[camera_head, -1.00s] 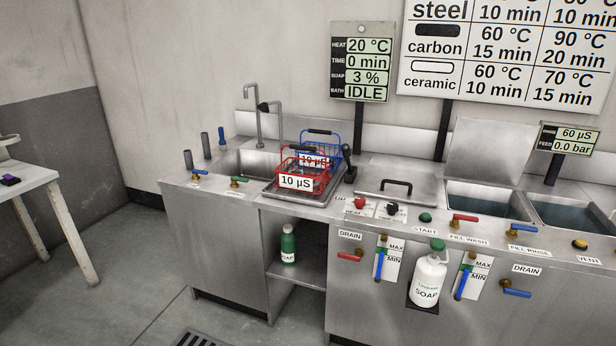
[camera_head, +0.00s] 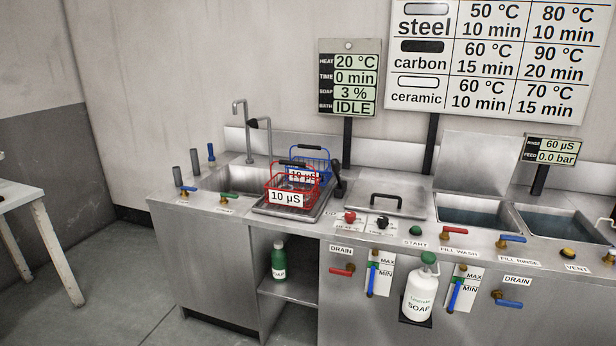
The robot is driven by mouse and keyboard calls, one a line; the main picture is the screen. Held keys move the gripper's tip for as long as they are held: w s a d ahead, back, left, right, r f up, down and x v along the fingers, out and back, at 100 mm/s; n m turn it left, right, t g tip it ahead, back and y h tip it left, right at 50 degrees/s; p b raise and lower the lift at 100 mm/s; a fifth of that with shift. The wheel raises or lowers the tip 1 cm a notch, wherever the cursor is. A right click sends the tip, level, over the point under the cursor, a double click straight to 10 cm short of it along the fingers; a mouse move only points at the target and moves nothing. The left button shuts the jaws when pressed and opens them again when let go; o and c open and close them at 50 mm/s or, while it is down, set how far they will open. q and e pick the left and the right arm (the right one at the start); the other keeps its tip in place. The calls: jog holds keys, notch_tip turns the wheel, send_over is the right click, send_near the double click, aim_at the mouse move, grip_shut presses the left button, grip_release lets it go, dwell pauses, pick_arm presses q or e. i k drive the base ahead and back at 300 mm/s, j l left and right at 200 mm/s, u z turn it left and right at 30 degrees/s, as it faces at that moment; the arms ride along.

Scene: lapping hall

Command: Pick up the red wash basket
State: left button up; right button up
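The red wash basket (camera_head: 292,186) stands upright on the drain tray beside the sink, in the middle of the head view. It is a wire basket with a dark handle grip on top and a white "10 µS" label on its front. The blue wash basket (camera_head: 311,160) stands just behind it and is partly hidden by it. Neither of my grippers shows in the head view.
The sink (camera_head: 238,180) with its tap lies left of the baskets. A lidded bath (camera_head: 388,200) and two open tanks (camera_head: 475,214) lie to the right. Knobs and valves line the counter's front edge. A white table (camera_head: 30,205) stands at far left.

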aim_at(276, 198)
jog(key=i+j+z, duration=0.15)
jog(key=z, duration=0.35)
jog(key=i+j+z, duration=0.1)
jog(key=j+z, duration=0.2)
jog(key=z, duration=0.2)
jog(key=i+j+z, duration=0.2)
jog(key=j, duration=0.25)
jog(key=j+z, duration=0.15)
jog(key=j, duration=0.3)
jog(key=j+z, duration=0.15)
jog(key=j, duration=0.8)
